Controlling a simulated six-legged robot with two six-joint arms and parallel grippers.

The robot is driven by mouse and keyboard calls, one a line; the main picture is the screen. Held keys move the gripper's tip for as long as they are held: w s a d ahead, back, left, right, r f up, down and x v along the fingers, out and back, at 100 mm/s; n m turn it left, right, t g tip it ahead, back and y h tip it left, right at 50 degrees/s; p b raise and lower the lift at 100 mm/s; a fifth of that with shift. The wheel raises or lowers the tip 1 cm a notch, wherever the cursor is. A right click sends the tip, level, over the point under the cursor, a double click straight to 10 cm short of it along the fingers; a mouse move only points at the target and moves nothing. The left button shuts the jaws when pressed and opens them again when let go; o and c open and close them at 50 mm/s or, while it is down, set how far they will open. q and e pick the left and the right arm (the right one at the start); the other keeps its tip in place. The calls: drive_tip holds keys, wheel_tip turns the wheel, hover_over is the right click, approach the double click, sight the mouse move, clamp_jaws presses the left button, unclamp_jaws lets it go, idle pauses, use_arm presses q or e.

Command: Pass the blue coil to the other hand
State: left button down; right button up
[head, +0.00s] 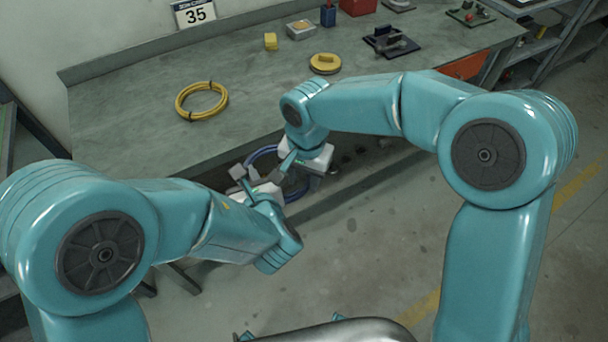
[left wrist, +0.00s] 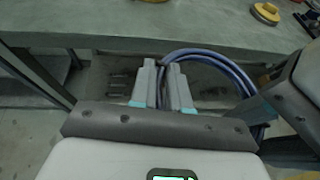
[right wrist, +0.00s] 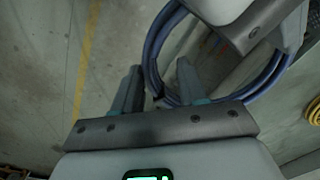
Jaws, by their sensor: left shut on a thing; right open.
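The blue coil (head: 262,152) hangs in the air in front of the bench edge, partly hidden by my grippers. My left gripper (head: 246,186) is shut on the coil; in the left wrist view the coil (left wrist: 215,62) runs from between its fingertips (left wrist: 162,68) and loops to the right. My right gripper (head: 287,168) is open, close by on the right. In the right wrist view the near side of the coil (right wrist: 150,62) shows between the open fingers (right wrist: 157,75), with a dark tie low on it. I cannot tell how deep it lies between them.
The workbench (head: 130,112) stands just beyond the grippers. On it lie a yellow coil (head: 202,101), a yellow round piece (head: 325,64), a yellow block (head: 270,41) and a dark fixture (head: 390,42). Open floor lies to the right, with shelving (head: 545,45) behind.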

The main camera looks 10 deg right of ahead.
drive_tip(key=shift+c, duration=0.3)
use_arm(q)
drive_tip(key=shift+d, duration=0.1)
use_arm(e)
drive_tip(key=shift+a, duration=0.1)
clamp_jaws()
use_arm(q)
drive_tip(key=c, duration=1)
unclamp_jaws()
